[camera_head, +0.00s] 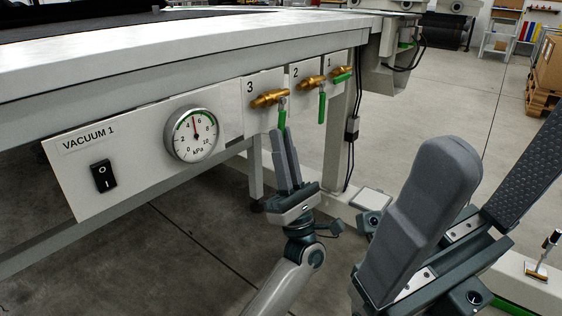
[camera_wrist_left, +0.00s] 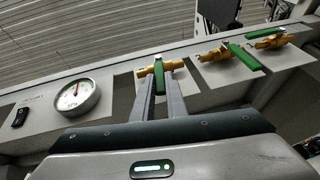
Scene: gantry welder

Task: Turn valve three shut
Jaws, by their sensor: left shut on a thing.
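Valve three (camera_head: 268,98) is a brass valve on the plate marked 3 under the table edge. Its green handle (camera_head: 282,114) hangs down, across the pipe. My left gripper (camera_head: 284,135) comes up from below and is shut on the handle's lower part. In the left wrist view the green handle (camera_wrist_left: 158,79) stands between the two fingertips (camera_wrist_left: 161,88), in front of the brass body (camera_wrist_left: 146,71). The fingers hide part of the handle. My right gripper (camera_head: 484,150) is large in the right foreground, its fingers wide apart and empty.
Valve two (camera_head: 309,82), handle hanging down, and valve one (camera_head: 338,73), handle along its pipe, sit to the right. A pressure gauge (camera_head: 192,134) and a black switch (camera_head: 103,176) are on the left panel. A table leg (camera_head: 337,140) stands behind the left gripper.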

